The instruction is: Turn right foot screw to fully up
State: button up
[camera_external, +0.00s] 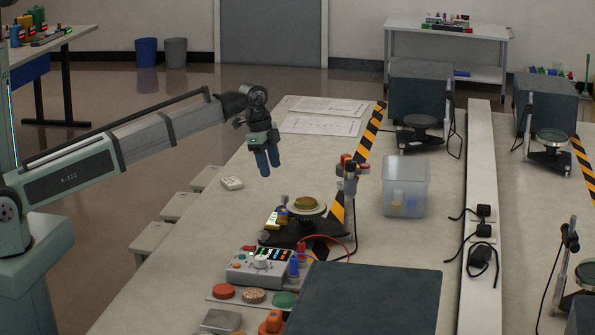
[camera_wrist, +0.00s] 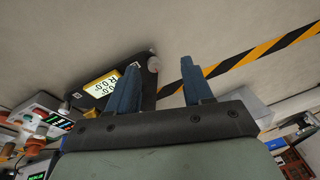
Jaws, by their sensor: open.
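A black levelling instrument (camera_external: 290,234) with a yellow display and a round top plate (camera_external: 306,206) stands on the bench. In the wrist view, its dark body (camera_wrist: 115,78) carries the yellow display (camera_wrist: 103,87). A pale round knob (camera_wrist: 154,63), apparently a foot screw, shows at one corner, and a smaller pale knob (camera_wrist: 64,108) at another. I cannot tell for certain which is the right foot screw. My gripper (camera_external: 271,171) is open and empty, above the bench and up-left of the instrument. In the wrist view the pale knob appears between my two blue fingers (camera_wrist: 160,65), apart from them.
A control box (camera_external: 260,266) with knobs and coloured buttons stands in front of the instrument. A post with red knobs (camera_external: 348,180) and a clear bin (camera_external: 406,187) stand to the right. A dark panel (camera_external: 365,298) fills the near bench. Papers (camera_external: 320,125) lie at the back.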

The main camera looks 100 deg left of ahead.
jog(key=w+d+r+m+g, duration=0.1)
jog(key=w+d+r+m, duration=0.1)
jog(key=d, duration=0.4)
jog(key=w+d+r+m, duration=0.1)
jog(key=w+d+m, duration=0.1)
jog(key=d, duration=0.4)
jog(key=m+g+h, duration=0.1)
jog(key=m, duration=0.3)
send_near(263, 232)
notch_tip(263, 232, down, 8)
jog(key=shift+w+a+f, duration=0.1)
jog(key=shift+f, duration=0.15)
jog(key=shift+c, duration=0.5)
grip_shut()
